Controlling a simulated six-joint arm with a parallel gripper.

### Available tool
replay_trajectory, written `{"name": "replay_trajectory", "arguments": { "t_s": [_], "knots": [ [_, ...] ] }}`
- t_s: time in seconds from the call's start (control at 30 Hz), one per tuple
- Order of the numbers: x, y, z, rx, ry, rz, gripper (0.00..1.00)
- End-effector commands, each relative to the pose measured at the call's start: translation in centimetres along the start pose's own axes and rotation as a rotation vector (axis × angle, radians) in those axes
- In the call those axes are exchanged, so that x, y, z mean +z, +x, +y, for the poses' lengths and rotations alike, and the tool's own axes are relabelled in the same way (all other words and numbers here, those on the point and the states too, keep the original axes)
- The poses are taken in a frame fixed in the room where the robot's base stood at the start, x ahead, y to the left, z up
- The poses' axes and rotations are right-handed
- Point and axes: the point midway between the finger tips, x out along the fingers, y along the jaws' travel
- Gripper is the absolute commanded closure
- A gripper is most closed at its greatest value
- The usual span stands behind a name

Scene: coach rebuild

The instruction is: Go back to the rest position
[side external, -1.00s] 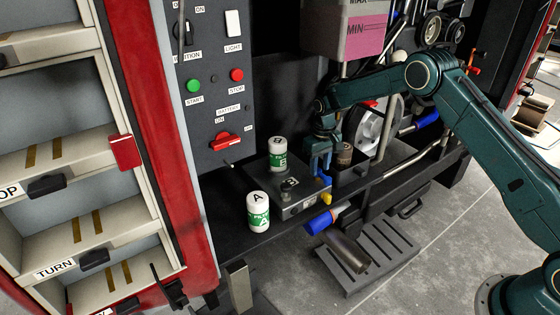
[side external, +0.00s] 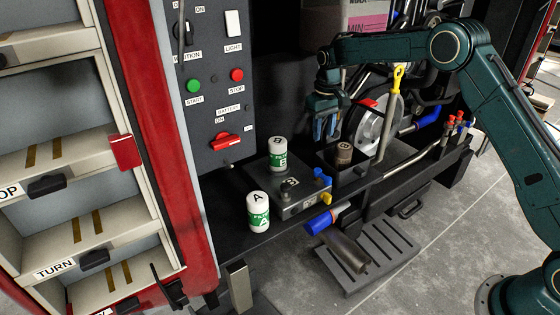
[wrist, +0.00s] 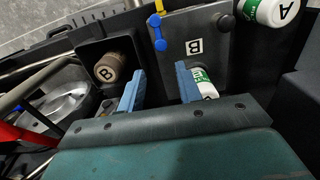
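My gripper (side external: 324,127) hangs above the bench with its two blue fingers pointing down. In the wrist view my gripper (wrist: 160,87) shows its fingers spread, with nothing between them. Below it are a dark block (side external: 299,205) marked B and a brown cylinder (side external: 343,153) standing in a dark square holder (side external: 343,177). The brown cylinder, marked B on top, also shows in the wrist view (wrist: 114,67). White-and-green filter A (side external: 258,211) and filter B (side external: 278,153) stand upright beside and behind the block. The gripper touches none of them.
A control panel (side external: 213,90) with buttons and a red switch stands behind on the left. A yellow dipstick handle (side external: 397,75), a wheel (side external: 375,122) and hoses lie to the right. A blue-ended pipe (side external: 320,222) sticks out in front. Air around the gripper looks free.

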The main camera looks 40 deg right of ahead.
Motion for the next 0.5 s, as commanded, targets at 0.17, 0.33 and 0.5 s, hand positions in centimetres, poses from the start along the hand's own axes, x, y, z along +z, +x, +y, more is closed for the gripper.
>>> {"name": "replay_trajectory", "arguments": {
  "t_s": [0.17, 0.33, 0.5],
  "knots": [
    [0.00, -0.09, 0.00, 0.000, 0.000, 0.000, 0.65],
    [0.02, -0.12, 0.00, 0.000, 0.000, 0.000, 0.65],
    [0.33, -0.89, -0.08, 0.000, 0.000, 0.007, 0.65]
  ]
}}
